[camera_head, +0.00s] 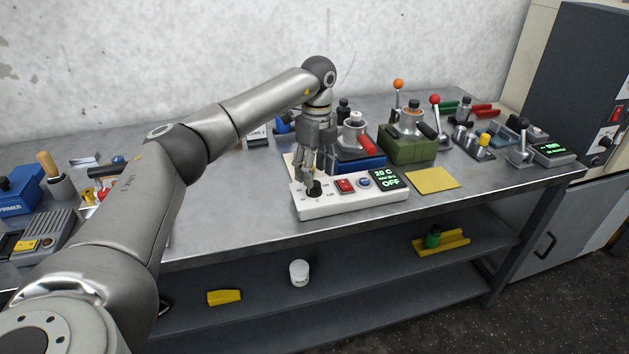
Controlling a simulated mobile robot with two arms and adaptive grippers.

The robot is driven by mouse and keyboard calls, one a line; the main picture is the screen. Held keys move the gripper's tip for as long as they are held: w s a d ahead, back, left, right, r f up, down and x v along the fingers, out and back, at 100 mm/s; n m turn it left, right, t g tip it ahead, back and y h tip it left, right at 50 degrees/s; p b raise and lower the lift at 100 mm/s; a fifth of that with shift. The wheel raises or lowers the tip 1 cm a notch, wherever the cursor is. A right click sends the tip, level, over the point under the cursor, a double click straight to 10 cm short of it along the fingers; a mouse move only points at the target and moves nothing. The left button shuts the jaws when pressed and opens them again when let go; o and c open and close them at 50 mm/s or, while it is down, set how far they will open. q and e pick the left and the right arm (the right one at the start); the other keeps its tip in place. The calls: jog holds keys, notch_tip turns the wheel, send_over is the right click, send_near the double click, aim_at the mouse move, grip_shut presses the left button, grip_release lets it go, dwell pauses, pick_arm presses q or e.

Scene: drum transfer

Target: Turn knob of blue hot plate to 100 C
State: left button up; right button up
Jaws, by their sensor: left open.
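A hot plate with a white front panel (350,205) stands at the front edge of the bench, and a blue block (362,164) shows behind the panel. Its black knob (314,188) is at the panel's left end. The panel also has a red switch (345,186), a round blue button (364,182) and a display (389,180) reading 20 C and OFF. My left gripper (318,180) points down right over the knob, its open fingers close around or just above it. I cannot tell whether they touch it. My right gripper is not in view.
A yellow sheet (432,180) lies right of the panel. A green block (408,149) with levers stands behind it. Several tools crowd the bench's right end. The lower shelf holds a white jar (299,272) and a yellow wedge (224,297).

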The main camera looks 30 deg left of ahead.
aim_at(315, 183)
pick_arm(q)
jog(key=shift+s+f, duration=0.1)
jog(key=shift+f, duration=1.8)
jog(key=c, duration=1)
jog(key=shift+m+p, duration=0.35)
jog(key=shift+m, duration=0.05)
